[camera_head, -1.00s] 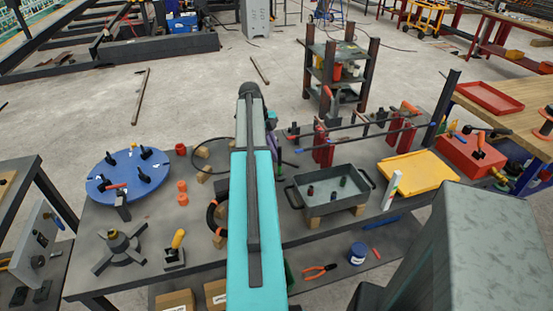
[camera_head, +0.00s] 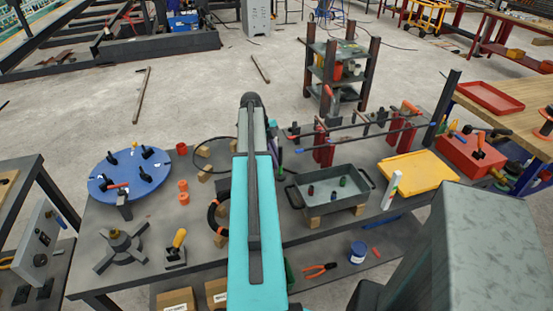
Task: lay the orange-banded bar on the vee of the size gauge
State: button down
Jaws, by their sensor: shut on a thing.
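My arm (camera_head: 257,215) reaches forward over the workbench, and its turquoise link hides what lies behind it. A small part of my wrist (camera_head: 271,122) shows to the right of the arm's far end. My gripper's fingers are hidden, so I cannot see what is between them. Two long thin bars (camera_head: 360,139) run across red stands (camera_head: 323,154) at the back right of the bench. No orange band can be made out on either bar at this size. I cannot pick out the size gauge or its vee for certain.
A grey tray (camera_head: 300,196) holds small parts on the bench. A yellow tray (camera_head: 420,172) and a red toolbox (camera_head: 465,160) stand to the right. A blue disc (camera_head: 128,188), orange rings (camera_head: 183,198) and a dark cross-shaped fixture (camera_head: 120,252) are on the left. A wire hoop lies behind.

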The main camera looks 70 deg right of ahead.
jog(key=shift+f, duration=0.1)
jog(key=c, duration=1.9)
grip_release()
jog(key=shift+o, duration=0.2)
jog(key=shift+r, duration=0.2)
jog(key=b+v, duration=0.2)
jog(key=v, duration=1)
jog(key=shift+b, duration=0.3)
